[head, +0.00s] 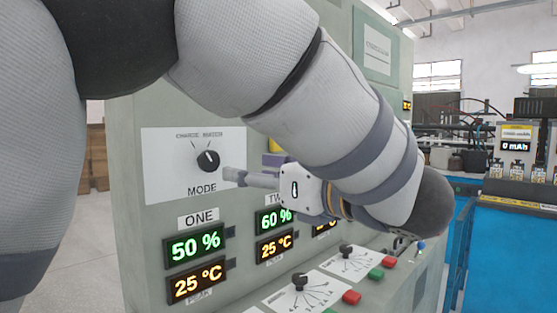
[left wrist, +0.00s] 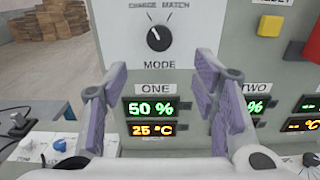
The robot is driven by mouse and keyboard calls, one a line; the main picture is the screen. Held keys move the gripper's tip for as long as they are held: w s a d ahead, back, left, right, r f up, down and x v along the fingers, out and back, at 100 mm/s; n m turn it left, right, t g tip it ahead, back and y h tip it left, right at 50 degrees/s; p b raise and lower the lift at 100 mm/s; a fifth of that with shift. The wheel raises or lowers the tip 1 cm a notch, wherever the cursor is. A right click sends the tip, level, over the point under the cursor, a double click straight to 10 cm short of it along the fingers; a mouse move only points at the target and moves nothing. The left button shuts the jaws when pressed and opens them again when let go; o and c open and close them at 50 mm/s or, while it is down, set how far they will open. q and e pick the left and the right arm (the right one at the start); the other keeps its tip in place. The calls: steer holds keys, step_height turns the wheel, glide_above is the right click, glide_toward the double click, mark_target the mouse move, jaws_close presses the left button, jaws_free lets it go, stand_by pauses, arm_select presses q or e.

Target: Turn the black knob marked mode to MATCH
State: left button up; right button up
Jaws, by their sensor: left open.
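The black mode knob (head: 208,160) sits on a white plate (head: 160,180) on the grey-green panel, under the words CHARGE and MATCH. In the left wrist view the knob (left wrist: 159,39) has a white pointer line that leans up and left, towards CHARGE. My left gripper (head: 236,177) is in front of the panel, just right of and below the knob in the head view. In the left wrist view its two purple-padded fingers (left wrist: 162,74) are spread wide, with nothing between them, and the knob shows beyond and above the tips. My right gripper is not in view.
Lit displays (head: 195,247) marked ONE and TWO are below the knob. A sloped ledge with small knobs (head: 300,281) and red and green buttons (head: 351,297) juts out lower down. A yellow part and a red button (left wrist: 312,45) are right of the knob plate.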

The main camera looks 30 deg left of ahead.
mark_target(212, 162)
arm_select(q)
steer(key=x, duration=1.1)
steer(key=shift+w+a, duration=0.15)
steer(key=shift+a, duration=0.2)
steer(key=shift+c, duration=0.3)
steer(key=c, duration=1.1)
